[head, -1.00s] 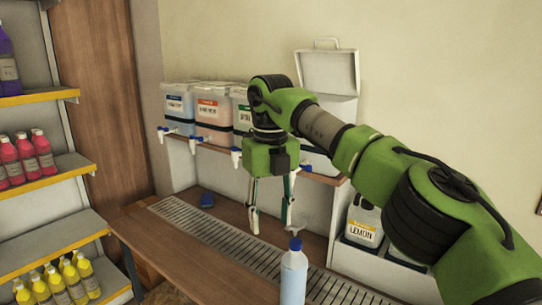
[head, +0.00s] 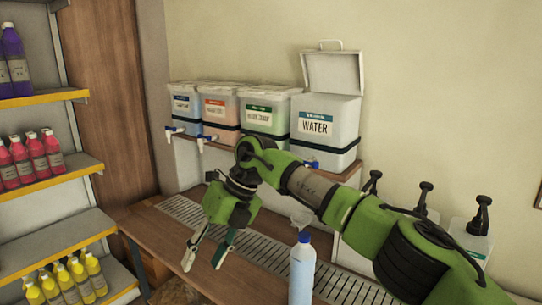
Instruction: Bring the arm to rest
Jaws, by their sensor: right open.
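My right arm reaches in from the right, green and black. Its gripper (head: 203,266) points down over the wooden counter, left of a bottle. The jaws are apart with nothing between them. The bottle (head: 302,272) is pale blue with a dark blue collar and stands upright on the counter. A clear funnel-like piece (head: 301,219) shows just above and behind the bottle's top; I cannot tell whether it touches. The gripper is apart from the bottle. My left gripper does not show.
Several detergent drums stand on a wall shelf, among them the WATER drum (head: 329,131) with its lid up. Taps stick out in front. A metal drain grate (head: 262,251) runs along the counter (head: 160,238). Shelves with coloured bottles (head: 32,157) stand left. Black-pumped containers (head: 422,205) are behind my arm.

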